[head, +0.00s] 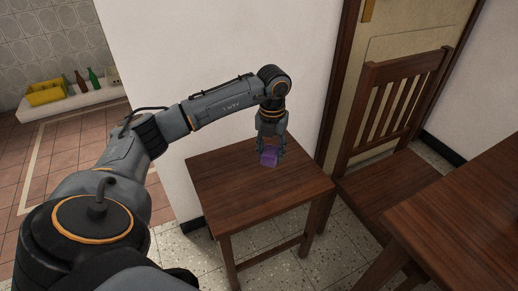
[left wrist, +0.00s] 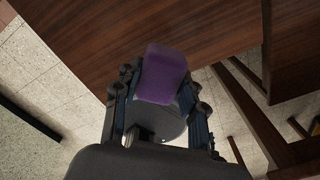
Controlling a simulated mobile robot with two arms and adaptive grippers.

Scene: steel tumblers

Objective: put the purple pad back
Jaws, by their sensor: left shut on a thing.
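The purple pad (head: 269,157) is a small block at the fingertips of my left gripper (head: 269,152), over the small wooden table (head: 230,195) in the head view. My left gripper is shut on the pad and points down. In the left wrist view the purple pad (left wrist: 162,75) sits between the two fingers of the left gripper (left wrist: 160,90), with the table's brown top (left wrist: 100,35) beyond it. I cannot tell whether the pad touches the tabletop. My right gripper is not in view.
A wooden chair (head: 385,135) and a larger dark table (head: 465,215) stand on the right. A white wall (head: 210,60) rises behind the small table. A yellow crate (head: 46,92) and bottles (head: 80,80) are on a far ledge. The rest of the small tabletop is bare.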

